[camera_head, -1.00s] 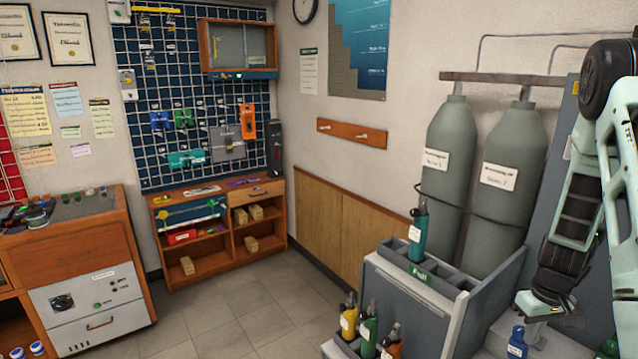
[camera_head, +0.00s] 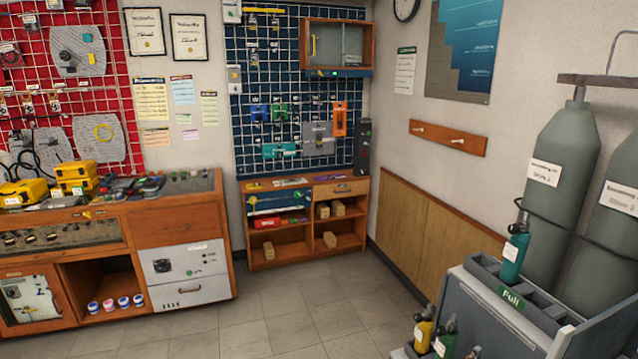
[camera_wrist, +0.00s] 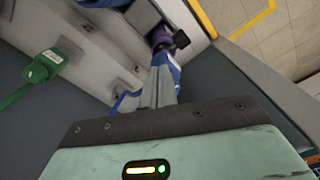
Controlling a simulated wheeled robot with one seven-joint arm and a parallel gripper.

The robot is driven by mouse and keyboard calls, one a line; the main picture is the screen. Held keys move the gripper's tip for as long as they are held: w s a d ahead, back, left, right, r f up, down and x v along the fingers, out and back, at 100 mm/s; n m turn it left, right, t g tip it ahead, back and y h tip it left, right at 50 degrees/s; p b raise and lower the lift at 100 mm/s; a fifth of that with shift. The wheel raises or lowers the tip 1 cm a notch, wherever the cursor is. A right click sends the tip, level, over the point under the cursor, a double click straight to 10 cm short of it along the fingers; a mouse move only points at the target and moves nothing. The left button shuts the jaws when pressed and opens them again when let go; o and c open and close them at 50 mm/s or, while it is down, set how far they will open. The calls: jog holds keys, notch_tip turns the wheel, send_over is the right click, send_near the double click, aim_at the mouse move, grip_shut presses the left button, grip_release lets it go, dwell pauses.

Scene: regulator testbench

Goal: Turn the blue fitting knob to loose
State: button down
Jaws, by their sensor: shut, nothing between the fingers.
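In the wrist view, my gripper (camera_wrist: 161,82) is shut and empty, its grey fingers pointing at a blue fitting (camera_wrist: 172,65). The fingers partly cover the fitting, and I cannot tell whether they touch it. A purple collar and a small dark knob-like part (camera_wrist: 181,40) show just beyond the fingertips. I cannot tell how the knob is set. A thin blue hose or cord (camera_wrist: 124,98) shows left of the fingers. In the head view now, neither my gripper nor the blue fitting is visible.
A green fitting with a handle (camera_wrist: 42,66) lies left in the wrist view. Grey panels surround the fingers. The head view shows a grey cylinder rack (camera_head: 480,300) at right, a wooden workbench (camera_head: 185,228) at left, a low shelf (camera_head: 262,255) and clear floor (camera_head: 310,310) between.

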notch_tip(320, 180, up, 6)
jog(key=p, duration=0.4)
jog(key=shift+s, duration=0.25)
jog(key=shift+a, duration=0.1)
